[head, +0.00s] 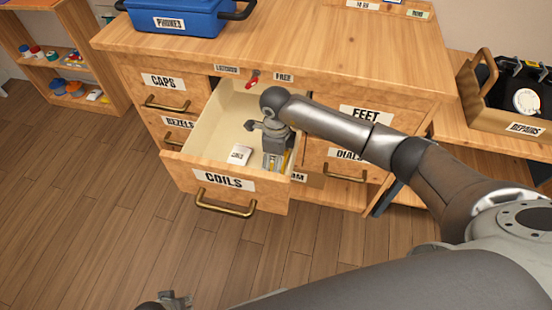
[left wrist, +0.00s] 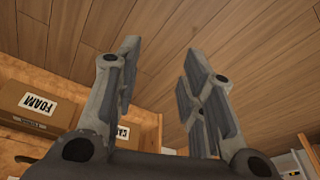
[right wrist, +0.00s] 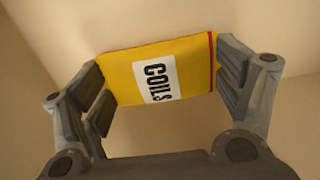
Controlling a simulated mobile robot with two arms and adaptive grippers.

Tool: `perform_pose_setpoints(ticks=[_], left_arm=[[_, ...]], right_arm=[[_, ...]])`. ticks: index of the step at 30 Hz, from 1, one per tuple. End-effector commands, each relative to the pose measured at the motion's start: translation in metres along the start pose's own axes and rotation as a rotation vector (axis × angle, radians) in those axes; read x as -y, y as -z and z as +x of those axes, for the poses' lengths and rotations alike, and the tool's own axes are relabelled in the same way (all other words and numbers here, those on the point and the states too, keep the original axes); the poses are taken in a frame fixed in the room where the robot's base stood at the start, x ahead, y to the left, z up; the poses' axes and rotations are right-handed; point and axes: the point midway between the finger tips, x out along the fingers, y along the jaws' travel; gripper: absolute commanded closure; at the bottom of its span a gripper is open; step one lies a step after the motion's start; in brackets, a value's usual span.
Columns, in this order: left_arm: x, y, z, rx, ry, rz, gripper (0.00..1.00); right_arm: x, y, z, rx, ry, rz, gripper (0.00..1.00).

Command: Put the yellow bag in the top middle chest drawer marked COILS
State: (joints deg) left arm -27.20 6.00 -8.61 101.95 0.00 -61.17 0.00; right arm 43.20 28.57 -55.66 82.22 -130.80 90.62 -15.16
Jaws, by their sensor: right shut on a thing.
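The top middle drawer marked COILS (head: 223,181) is pulled open from the wooden chest. My right gripper (head: 275,160) points down inside it, near its right side. The right gripper (right wrist: 160,85) is shut on the yellow bag (right wrist: 115,75), which has a white COILS label and a red stripe at one end. In the head view the bag is mostly hidden behind the gripper. A small white labelled thing (head: 239,155) lies in the drawer left of the gripper. My left gripper (left wrist: 160,75) is open and empty; it shows at the bottom edge of the head view (head: 172,300).
Closed drawers marked CAPS (head: 158,84) and FEET (head: 366,114) flank the open one. A blue PHONES box (head: 180,18) stands on the chest. A REPAIRS crate (head: 490,115) is at the right. A shelf (head: 75,70) stands at the left. The floor in front is clear.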

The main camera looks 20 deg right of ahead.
Motion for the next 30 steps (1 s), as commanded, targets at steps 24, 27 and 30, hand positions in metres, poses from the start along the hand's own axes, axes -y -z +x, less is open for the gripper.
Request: perform_pose_setpoints(ticks=[24,27,30], left_arm=[[0.0,0.009,-0.015,-0.01,0.0,-0.001,0.63],[0.0,0.011,-0.018,-0.01,0.0,-0.002,0.63],[0.001,0.013,-0.021,-0.016,0.001,-0.002,0.63]], right_arm=[[0.0,0.0,0.007,0.001,0.0,0.0,0.38],[-0.001,0.0,0.009,0.0,-0.001,0.0,0.38],[-0.001,0.0,0.011,-0.001,-0.002,0.0,0.38]])
